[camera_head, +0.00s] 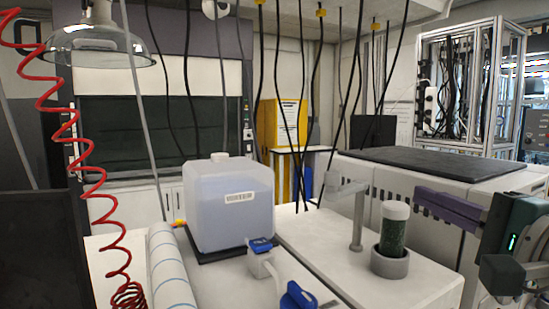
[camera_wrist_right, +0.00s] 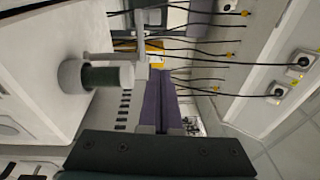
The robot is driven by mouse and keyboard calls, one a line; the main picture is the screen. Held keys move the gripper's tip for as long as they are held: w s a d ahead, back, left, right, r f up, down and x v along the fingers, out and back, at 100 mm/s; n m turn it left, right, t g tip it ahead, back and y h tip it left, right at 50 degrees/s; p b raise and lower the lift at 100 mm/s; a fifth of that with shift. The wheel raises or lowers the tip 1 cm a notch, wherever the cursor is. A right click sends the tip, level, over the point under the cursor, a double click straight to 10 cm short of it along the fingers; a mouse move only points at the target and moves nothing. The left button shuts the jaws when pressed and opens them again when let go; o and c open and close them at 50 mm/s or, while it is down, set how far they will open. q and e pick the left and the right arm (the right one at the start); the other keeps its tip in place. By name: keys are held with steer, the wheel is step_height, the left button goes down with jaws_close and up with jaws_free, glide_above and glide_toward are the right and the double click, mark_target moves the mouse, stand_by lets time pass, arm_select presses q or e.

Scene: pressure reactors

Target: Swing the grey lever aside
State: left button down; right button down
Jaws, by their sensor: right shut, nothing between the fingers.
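The grey lever (camera_head: 346,193) is a flat arm on top of an upright post on the white reactor top. It reaches out to the left of the post in the head view. In the right wrist view the lever (camera_wrist_right: 142,62) shows beside the fingertips. Next to it a white-capped jar with dark green contents (camera_head: 393,232) stands upright in a grey round holder (camera_head: 389,264). My right gripper (camera_head: 418,197) comes in from the right, its purple fingers shut and empty, tips close to the jar's cap in the picture. Whether they touch anything, I cannot tell. My left gripper is out of view.
A large translucent canister (camera_head: 230,210) stands on a dark base at left. A blue and white fitting (camera_head: 262,258) is in front. Black cables (camera_head: 325,100) hang behind the lever. A red coiled hose (camera_head: 92,185) hangs at left.

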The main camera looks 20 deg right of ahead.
steer(key=w+a+n+p, duration=0.1)
steer(key=w+a+p, duration=0.1)
steer(key=w, duration=0.9)
steer(key=shift+w+a+g+y+p, duration=0.3)
steer(key=shift+w+a+y, duration=0.1)
steer(key=shift+a, duration=0.15)
steer(key=shift+f, duration=0.1)
